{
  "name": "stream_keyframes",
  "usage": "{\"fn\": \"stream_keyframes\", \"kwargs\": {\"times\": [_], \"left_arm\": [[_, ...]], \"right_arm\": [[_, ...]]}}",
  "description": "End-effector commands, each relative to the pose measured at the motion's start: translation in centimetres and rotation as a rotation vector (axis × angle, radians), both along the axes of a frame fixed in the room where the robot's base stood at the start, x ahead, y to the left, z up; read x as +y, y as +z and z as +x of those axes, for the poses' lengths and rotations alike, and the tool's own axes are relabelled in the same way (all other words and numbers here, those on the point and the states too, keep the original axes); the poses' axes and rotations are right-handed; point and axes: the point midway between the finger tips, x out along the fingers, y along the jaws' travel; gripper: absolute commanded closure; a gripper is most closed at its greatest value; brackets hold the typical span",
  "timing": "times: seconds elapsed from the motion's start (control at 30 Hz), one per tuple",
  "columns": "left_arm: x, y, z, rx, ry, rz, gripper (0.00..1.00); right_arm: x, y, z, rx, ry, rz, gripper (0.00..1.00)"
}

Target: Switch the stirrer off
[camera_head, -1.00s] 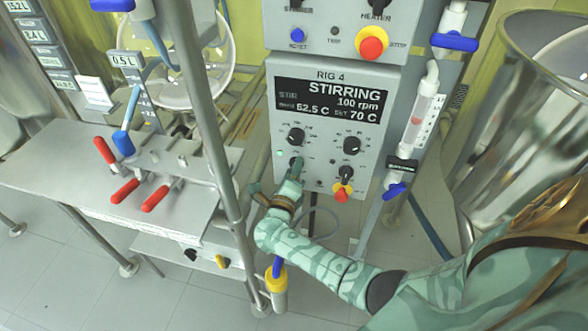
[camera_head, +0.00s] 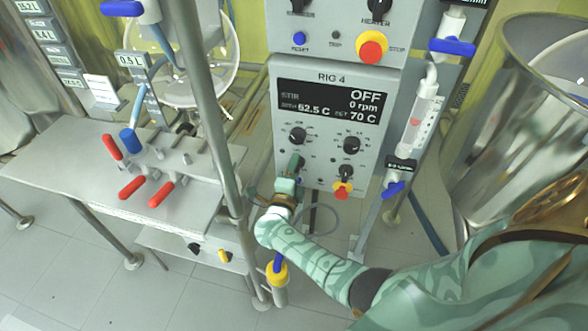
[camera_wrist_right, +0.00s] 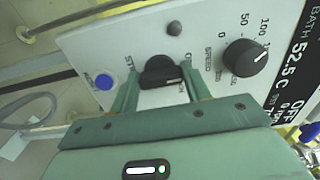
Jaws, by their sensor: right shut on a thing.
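The control panel (camera_head: 283,72) of Rig 4 stands in the middle of the head view. Its display (camera_head: 330,101) reads OFF, 0 rpm, bath 52.5 C and set 70 C. My right gripper (camera_head: 298,163) is at the panel's lower left, partly covering the stirrer switch there. In the right wrist view the black stirrer switch knob (camera_wrist_right: 160,71) sits between the two green fingers of my right gripper (camera_wrist_right: 160,88), which is shut on it. A small dark lamp (camera_wrist_right: 174,28) shows beyond the knob. My left gripper is not in view.
The speed knob (camera_wrist_right: 245,58) is close beside the fingers, and a blue button (camera_wrist_right: 104,81) is on the other side. A metal post (camera_head: 212,110) and red-handled valves (camera_head: 131,187) stand left.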

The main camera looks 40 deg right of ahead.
Motion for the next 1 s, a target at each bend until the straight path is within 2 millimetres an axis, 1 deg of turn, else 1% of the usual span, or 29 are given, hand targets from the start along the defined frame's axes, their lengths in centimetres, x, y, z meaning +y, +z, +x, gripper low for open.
{"fn": "stream_keyframes", "kwargs": {"times": [0.03,0.27,0.3,0.33,0.37,0.63,0.73,0.87,1.0], "left_arm": [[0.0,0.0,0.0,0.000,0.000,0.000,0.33],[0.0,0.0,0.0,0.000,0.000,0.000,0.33],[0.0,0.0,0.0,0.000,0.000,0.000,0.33],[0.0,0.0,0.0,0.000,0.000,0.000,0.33],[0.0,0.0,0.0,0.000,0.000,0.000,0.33],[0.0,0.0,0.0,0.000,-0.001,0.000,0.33],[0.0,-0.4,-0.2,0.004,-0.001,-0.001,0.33],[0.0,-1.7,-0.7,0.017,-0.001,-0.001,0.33],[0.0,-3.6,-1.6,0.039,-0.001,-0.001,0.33]], "right_arm": [[-0.3,0.2,0.1,-0.002,-0.004,-0.006,0.75],[-0.4,0.3,0.1,-0.003,-0.004,-0.007,0.76],[-0.4,0.3,0.1,-0.003,-0.004,-0.007,0.42],[-0.3,0.3,0.1,-0.003,-0.004,-0.007,0.33],[-0.3,0.2,0.1,-0.002,-0.003,-0.006,0.31],[-0.1,0.1,0.0,-0.007,-0.001,0.002,0.31],[-0.1,-0.1,0.0,-0.054,0.000,0.040,0.31],[-0.2,-0.4,0.0,-0.221,0.003,0.183,0.31],[-0.2,-0.7,0.0,-0.509,0.006,0.431,0.31]]}}
